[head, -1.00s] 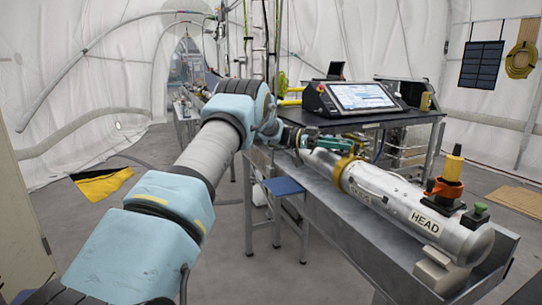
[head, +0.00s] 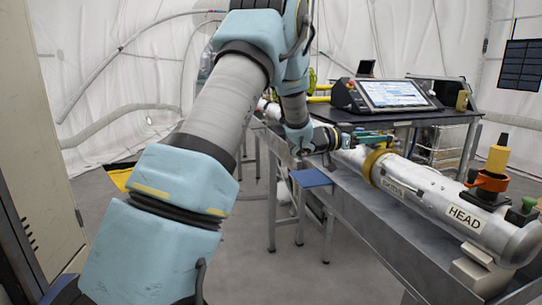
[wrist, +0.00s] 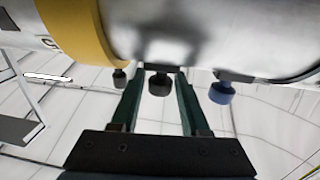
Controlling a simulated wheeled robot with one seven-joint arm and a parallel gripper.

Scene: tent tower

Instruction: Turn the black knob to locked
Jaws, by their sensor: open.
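A black knob (wrist: 160,83) hangs from the underside of the silver cylinder (wrist: 200,35) in the wrist view. My gripper (wrist: 157,92) is open, with one green finger on each side of this knob. I cannot tell whether either finger touches it. A smaller dark grey knob (wrist: 119,77) is to the left, outside the left finger. A blue knob (wrist: 222,92) is to the right, outside the right finger. In the head view my gripper (head: 372,138) is beside the cylinder (head: 430,195), near its yellow band (head: 374,163). The knobs are hidden there.
The cylinder, labelled HEAD, lies along a metal trough (head: 370,225). A black table (head: 425,113) with a tilted screen (head: 393,93) stands behind. Floor at left is open.

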